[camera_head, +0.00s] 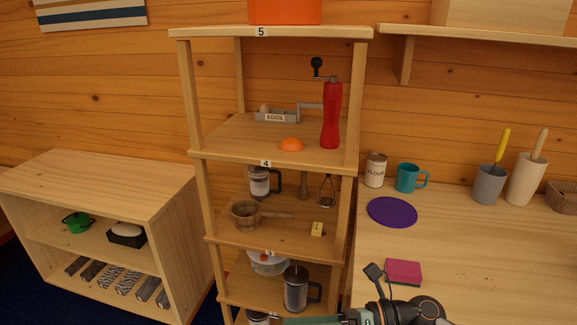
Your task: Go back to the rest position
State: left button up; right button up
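Part of my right arm shows at the bottom edge, in front of the table's near left corner. Its dark joints and a small black block on a stalk are visible. My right gripper (315,320) points left, low in front of the shelf unit, and is mostly cut off by the picture's edge. A greenish strip shows there, but I cannot tell whether the fingers are open or hold anything. My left gripper is not in view.
A tall wooden shelf unit (284,33) holds a red grinder (331,115), a French press (296,288) and a pot (246,214). The table (470,245) at right carries a purple disc (392,212), a magenta block (404,271) and a teal mug (407,178). A low cabinet (105,185) stands left.

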jog(key=w+d+f+m+t+h, duration=0.3)
jog(key=m+t, duration=0.5)
jog(key=m, duration=0.6)
jog(key=d+f+m+t+h, duration=0.45)
jog(key=m+t, duration=0.35)
jog(key=m, duration=0.6)
jog(key=s+d+f+m+g+h, duration=0.3)
jog(key=s+d+f+m, duration=0.1)
jog(key=s+f+m, duration=0.3)
jog(key=s+d+f+m+g+h, duration=0.3)
jog(key=s+f+m, duration=0.3)
jog(key=f, duration=0.6)
jog(key=shift+s+d+f+m+g+h, duration=0.15)
jog(key=shift+s+d+m+g+h, duration=0.35)
jog(key=shift+s, duration=0.75)
jog(key=shift+a, duration=0.1)
